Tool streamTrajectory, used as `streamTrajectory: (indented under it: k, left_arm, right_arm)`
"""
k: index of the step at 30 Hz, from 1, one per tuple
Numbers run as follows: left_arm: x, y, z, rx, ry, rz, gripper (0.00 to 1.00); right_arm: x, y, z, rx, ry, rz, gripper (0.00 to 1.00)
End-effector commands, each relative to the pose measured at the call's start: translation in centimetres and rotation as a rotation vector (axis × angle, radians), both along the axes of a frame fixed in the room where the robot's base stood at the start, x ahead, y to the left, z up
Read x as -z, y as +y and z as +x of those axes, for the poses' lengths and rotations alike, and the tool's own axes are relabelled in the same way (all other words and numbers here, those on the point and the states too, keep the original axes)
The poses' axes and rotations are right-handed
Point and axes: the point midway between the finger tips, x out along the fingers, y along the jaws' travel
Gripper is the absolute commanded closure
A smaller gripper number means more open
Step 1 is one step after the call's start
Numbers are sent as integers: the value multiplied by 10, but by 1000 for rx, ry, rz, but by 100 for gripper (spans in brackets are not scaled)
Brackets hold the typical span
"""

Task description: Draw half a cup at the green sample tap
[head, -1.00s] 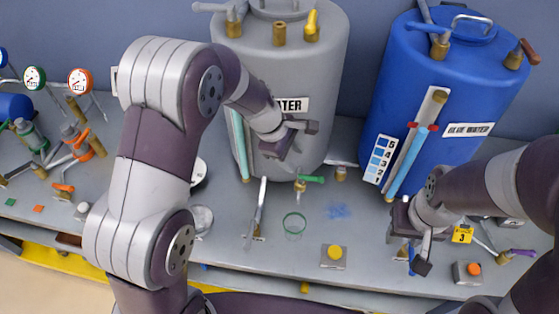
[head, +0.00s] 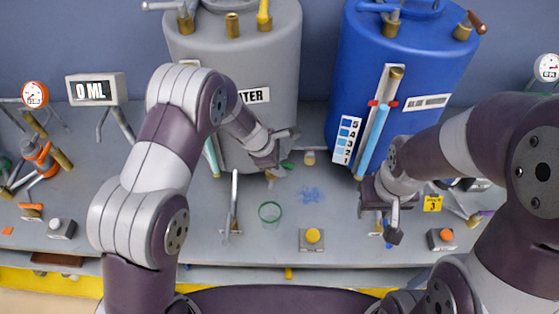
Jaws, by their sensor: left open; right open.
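The green sample tap sits low in front of the grey water tank (head: 240,75). Its green handle (head: 288,165) shows just past my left gripper (head: 284,148), which hides part of the tap. The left gripper is open at the tap; whether it touches the handle I cannot tell. Below the tap, on the bench, is a green-rimmed round outline (head: 270,212), a clear cup or a ring mark; I cannot tell which. My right gripper (head: 380,219) is open, low over the bench in front of the blue tank (head: 400,60). No cup shows clearly in either gripper.
A display (head: 97,89) reads 0 ML at the left. A metal lever (head: 234,203) stands left of the green outline. A yellow button (head: 313,236) is at the bench's front, an orange button (head: 446,235) further right. A blue patch (head: 312,195) marks the bench.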

Motion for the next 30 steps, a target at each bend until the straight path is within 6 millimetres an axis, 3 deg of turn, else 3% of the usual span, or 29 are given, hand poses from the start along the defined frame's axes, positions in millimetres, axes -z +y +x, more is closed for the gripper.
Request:
streamTrajectory:
  k: [5,10,14,20,27,28,30]
  left_arm:
    - [0,0,0,0,0,0,55]
    - [0,0,0,0,0,0,100]
    - [0,0,0,10,-1,0,100]
    - [0,2,-4,212,0,-1,100]
    - [-1,2,-5,219,-1,0,100]
    - [-1,2,-5,219,-1,0,70]
    - [-1,2,-5,219,-1,0,55]
  right_arm:
    - [0,0,0,0,0,0,57]
    - [0,0,0,0,0,0,57]
    - [1,0,0,0,0,0,57]
    - [6,0,0,0,0,0,57]
    - [5,0,0,0,0,0,57]
    - [5,0,0,0,0,0,57]
    - [5,0,0,0,0,0,57]
